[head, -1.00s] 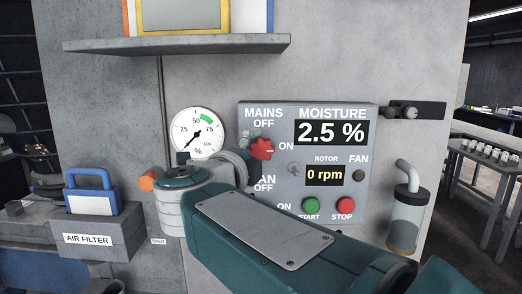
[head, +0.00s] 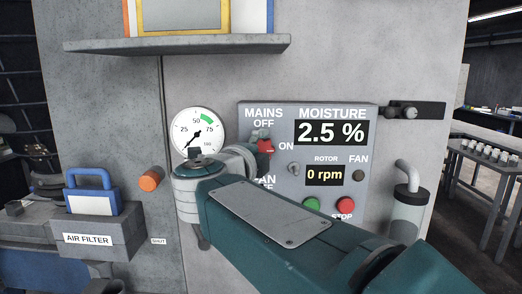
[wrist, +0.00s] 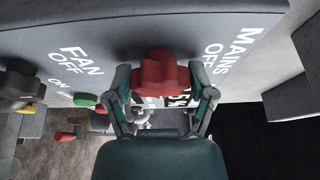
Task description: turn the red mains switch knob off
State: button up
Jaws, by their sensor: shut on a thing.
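The red mains switch knob (head: 265,146) sits on the grey control panel (head: 284,128), below the MAINS OFF label and left of ON. In the head view my arm and gripper (head: 259,141) partly cover it. In the wrist view the red knob (wrist: 160,78) is between the two fingers of my gripper (wrist: 162,86), which are shut on its sides. Which way the knob points is hard to tell in either view.
The panel also carries the moisture display (head: 331,132), the rotor display (head: 324,175), a green start button (head: 311,205) and a red stop button (head: 345,204). A gauge (head: 197,133) is at left. A shelf (head: 180,44) juts out above.

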jog(key=shift+f, duration=0.15)
jog(key=n+t, duration=0.1)
jog(key=n, duration=0.3)
jog(key=shift+t, duration=0.3)
jog(key=n+t, duration=0.1)
jog(key=n, duration=0.4)
jog(key=shift+f+t+y, duration=0.1)
jog(key=shift+t+y, duration=0.2)
jog(key=shift+t, duration=0.1)
jog(key=n+t+y, duration=0.1)
jog(key=n, duration=0.2)
jog(key=n+y, duration=0.1)
jog(key=n, duration=0.2)
jog(key=shift+t, duration=0.4)
jog(key=n+y, duration=0.2)
jog(key=n, duration=0.1)
jog(key=n+y, duration=0.2)
jog(key=n, duration=0.2)
jog(key=shift+t, duration=0.4)
jog(key=shift+n, duration=0.4)
jog(key=o, duration=1.1)
jog(key=shift+w, duration=0.1)
